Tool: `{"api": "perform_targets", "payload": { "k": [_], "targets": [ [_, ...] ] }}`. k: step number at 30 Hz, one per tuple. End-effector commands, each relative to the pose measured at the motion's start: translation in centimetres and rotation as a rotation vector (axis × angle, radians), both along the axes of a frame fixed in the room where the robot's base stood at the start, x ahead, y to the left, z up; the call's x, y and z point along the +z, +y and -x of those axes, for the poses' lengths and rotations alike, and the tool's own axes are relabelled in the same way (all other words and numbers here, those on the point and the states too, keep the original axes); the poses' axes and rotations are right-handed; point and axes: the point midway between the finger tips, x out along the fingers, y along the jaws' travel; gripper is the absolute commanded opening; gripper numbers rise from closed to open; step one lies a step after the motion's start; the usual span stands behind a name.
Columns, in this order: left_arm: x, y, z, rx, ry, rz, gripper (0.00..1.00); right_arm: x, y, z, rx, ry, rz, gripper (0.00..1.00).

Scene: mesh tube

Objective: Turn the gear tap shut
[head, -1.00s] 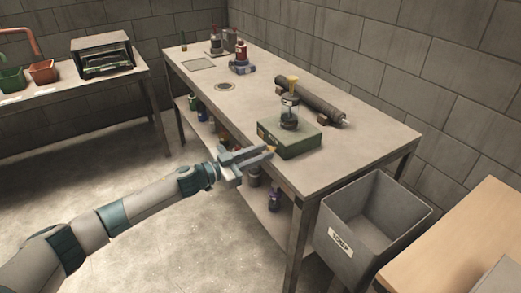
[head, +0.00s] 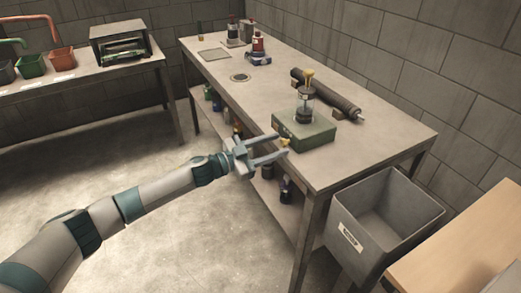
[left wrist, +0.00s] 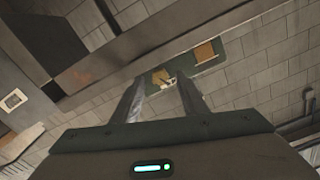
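In the left wrist view the yellow tap (left wrist: 162,77) shows between the open fingers (left wrist: 162,84), against the green box (left wrist: 215,58). I cannot tell whether a finger touches it. My right gripper is out of view.
A dark roller (head: 330,95) lies behind the box on the workbench (head: 240,98). Bottles (head: 286,189) stand on its lower shelf. A grey scrap bin (head: 375,215) stands at the right front, beside a wooden table (head: 460,245). The floor left of the bench is clear.

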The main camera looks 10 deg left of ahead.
Motion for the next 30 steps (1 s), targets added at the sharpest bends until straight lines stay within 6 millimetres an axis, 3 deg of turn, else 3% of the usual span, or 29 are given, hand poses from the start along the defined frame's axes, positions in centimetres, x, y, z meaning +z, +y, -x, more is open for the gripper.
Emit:
{"api": "perform_targets", "payload": {
  "k": [10,30],
  "targets": [
    [-0.1,2.6,1.8,0.002,0.002,-0.001,0.40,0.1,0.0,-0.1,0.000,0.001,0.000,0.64],
    [-0.2,12.7,9.1,0.002,0.001,-0.001,0.40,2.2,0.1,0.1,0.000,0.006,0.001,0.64]
  ]
}}
